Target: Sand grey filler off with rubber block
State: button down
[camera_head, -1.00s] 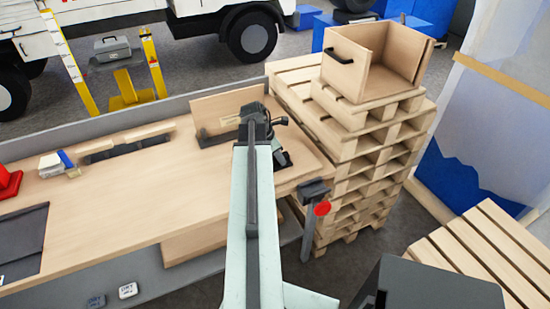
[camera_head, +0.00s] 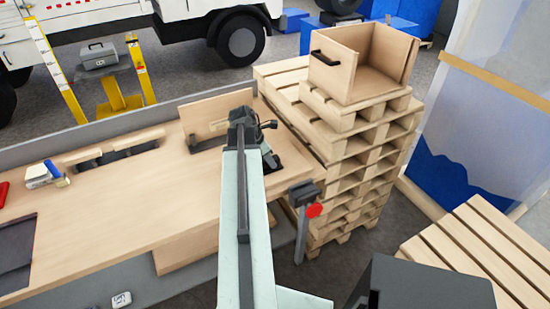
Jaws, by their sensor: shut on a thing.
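My gripper (camera_head: 270,157) is at the end of my pale green arm, over the right end of the workbench (camera_head: 110,210). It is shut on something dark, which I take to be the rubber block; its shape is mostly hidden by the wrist. A plain wooden panel (camera_head: 205,114) stands upright at the back of the bench, just left of and behind my wrist. A small paler patch (camera_head: 218,125) shows low on it; I cannot tell whether this is grey filler. Whether the held thing touches any surface is unclear.
A pallet stack (camera_head: 345,165) with an open wooden box (camera_head: 335,72) stands right of the bench. A clamp-like post with a red knob (camera_head: 314,210) is at the bench's right end. A blue-and-white item (camera_head: 42,175) lies left; the bench middle is clear.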

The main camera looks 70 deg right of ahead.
jog(key=shift+w+a+r, duration=0.1)
jog(key=shift+w+a, duration=1.65)
jog(key=shift+w, duration=0.05)
jog(key=shift+w+a, duration=1.4)
jog(key=shift+a, duration=0.05)
notch_tip(320, 180, up, 6)
jog(key=p, duration=0.6)
jog(key=shift+d, duration=0.1)
notch_tip(320, 180, up, 3)
jog(key=p, duration=0.3)
